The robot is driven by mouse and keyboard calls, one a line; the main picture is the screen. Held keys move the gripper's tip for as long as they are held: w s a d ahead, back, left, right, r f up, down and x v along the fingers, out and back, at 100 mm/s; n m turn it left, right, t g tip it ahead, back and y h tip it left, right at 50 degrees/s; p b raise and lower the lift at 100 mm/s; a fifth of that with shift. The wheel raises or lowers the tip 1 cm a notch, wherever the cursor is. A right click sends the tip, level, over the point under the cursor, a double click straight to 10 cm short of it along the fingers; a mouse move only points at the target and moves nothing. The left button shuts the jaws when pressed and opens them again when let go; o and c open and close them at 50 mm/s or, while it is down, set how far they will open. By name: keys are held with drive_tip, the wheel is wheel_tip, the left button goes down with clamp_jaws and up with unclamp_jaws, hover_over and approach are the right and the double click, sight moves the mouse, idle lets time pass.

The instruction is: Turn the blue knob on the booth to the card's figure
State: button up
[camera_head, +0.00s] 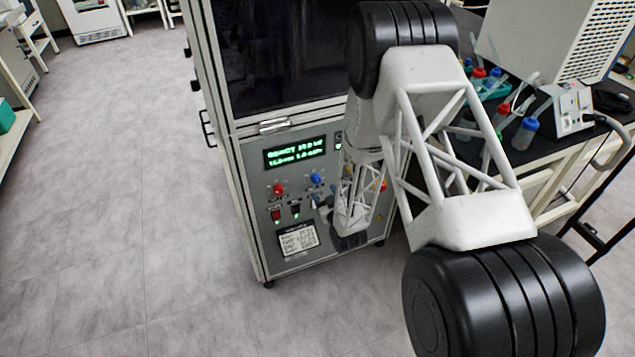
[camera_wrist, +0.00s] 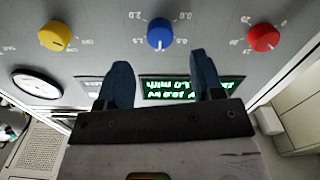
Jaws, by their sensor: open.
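The blue knob (camera_wrist: 160,34) is at the top centre of the wrist view, with scale marks and small figures around it. Its light pointer line points down in that picture, towards the green display. In the head view the blue knob (camera_head: 317,179) sits on the booth's front panel. My gripper (camera_wrist: 160,68) is open and empty. Its two blue fingers straddle the knob's line in the picture, apart from it. The white card (camera_head: 299,240) is low on the panel in the head view; its lines are too small to read surely.
A red knob (camera_wrist: 263,38) and a yellow knob (camera_wrist: 56,36) flank the blue one. A green-lit display (camera_head: 295,152) is above the knobs in the head view. Small switches (camera_head: 285,214) sit below them. A bench with bottles (camera_head: 524,133) stands at right. The floor at left is clear.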

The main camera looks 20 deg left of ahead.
sight(317, 182)
drive_tip(key=shift+x, duration=3.3)
drive_tip(key=c, duration=0.9)
